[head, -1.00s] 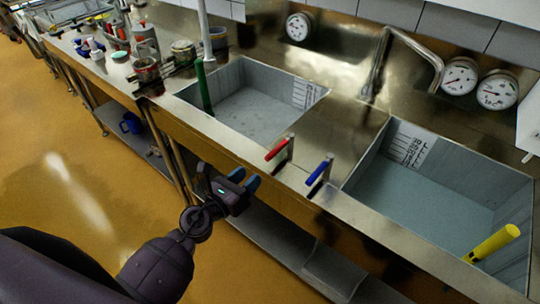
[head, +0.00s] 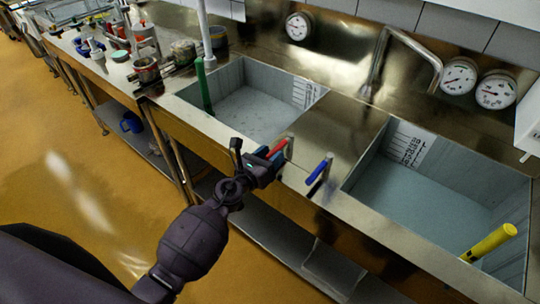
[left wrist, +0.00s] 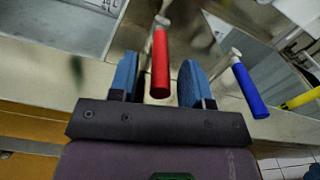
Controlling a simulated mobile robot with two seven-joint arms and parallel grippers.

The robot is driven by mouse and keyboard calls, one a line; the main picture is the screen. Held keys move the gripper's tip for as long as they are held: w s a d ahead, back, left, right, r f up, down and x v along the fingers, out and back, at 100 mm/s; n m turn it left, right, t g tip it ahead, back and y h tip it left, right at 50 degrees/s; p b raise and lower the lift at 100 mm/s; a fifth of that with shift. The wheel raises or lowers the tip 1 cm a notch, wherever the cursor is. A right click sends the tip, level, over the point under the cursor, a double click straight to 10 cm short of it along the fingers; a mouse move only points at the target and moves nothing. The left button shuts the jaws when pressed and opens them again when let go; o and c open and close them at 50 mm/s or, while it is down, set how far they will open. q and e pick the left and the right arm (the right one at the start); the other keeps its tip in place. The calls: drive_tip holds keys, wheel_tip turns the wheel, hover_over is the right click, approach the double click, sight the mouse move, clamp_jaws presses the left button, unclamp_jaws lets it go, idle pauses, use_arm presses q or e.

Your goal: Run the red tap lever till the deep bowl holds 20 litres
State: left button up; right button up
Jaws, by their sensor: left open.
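The red tap lever (head: 277,148) stands on the front ledge between the two sink bowls. In the left wrist view the red lever (left wrist: 160,62) lies between the two blue fingers of my left gripper (head: 270,158), with gaps on both sides. My left gripper is open and not closed on it. The left bowl (head: 250,112) has a green standpipe, and the right bowl (head: 420,200) a yellow one. Both have a printed scale on an inner wall; the figures are too small to read. I cannot tell which bowl is the deep one. My right gripper is not in view.
A blue lever (head: 318,170) stands just right of the red one. A bent steel spout (head: 405,42) rises behind the ledge. Round dials (head: 459,76) are on the back panel. Cups and tools crowd the counter at left. The floor in front is clear.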

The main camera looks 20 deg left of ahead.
use_arm(q)
clamp_jaws()
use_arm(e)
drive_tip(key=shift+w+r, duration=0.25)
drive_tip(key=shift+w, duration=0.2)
use_arm(q)
drive_tip(key=a+m+g+h+b, duration=0.1)
drive_tip(key=b, duration=0.1)
drive_tip(key=w+a+m+g+h+b, duration=0.1)
drive_tip(key=h+b, duration=0.1)
drive_tip(key=m+h+b, duration=0.1)
drive_tip(key=b, duration=0.1)
drive_tip(key=shift+w+a+f+m+g+h, duration=0.25)
drive_tip(key=shift+a+f+m+g+h, duration=0.05)
drive_tip(key=shift+a+g+h, duration=0.1)
drive_tip(key=shift+w+a+r+m+g+h+b, duration=0.15)
drive_tip(key=shift+m+g+h+b, duration=0.15)
drive_tip(key=shift+h+b, duration=0.15)
drive_tip(key=shift+r, duration=0.15)
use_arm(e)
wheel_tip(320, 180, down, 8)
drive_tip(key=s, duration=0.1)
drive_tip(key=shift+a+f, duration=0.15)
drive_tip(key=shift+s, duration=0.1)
